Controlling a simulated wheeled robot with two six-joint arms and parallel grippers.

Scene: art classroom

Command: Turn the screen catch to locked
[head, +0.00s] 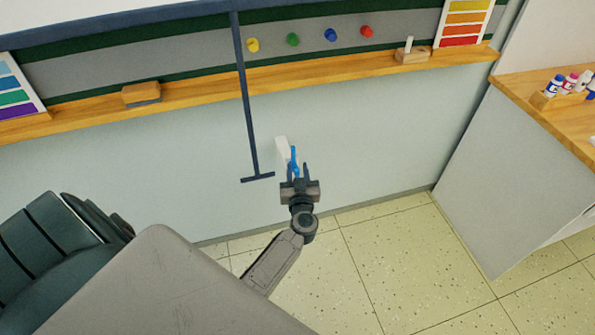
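The screen catch shows on the pale wall, with a white base (282,150) and a slim blue lever (294,156). The lever stands roughly upright in the picture. My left gripper (298,168) is just in front of the catch, its dark fingers apart with the lever between or just beyond them. I cannot tell whether a finger touches it. The gripper hides the lower end of the lever. No locked or unlocked marking can be read. My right gripper is not in view.
A dark T-shaped bar (248,110) hangs just left of the catch. A wooden ledge (205,92) above holds an eraser (141,93). A grey tabletop (165,290) and dark green chair (50,250) are at lower left. A wood-topped cabinet (510,165) stands right.

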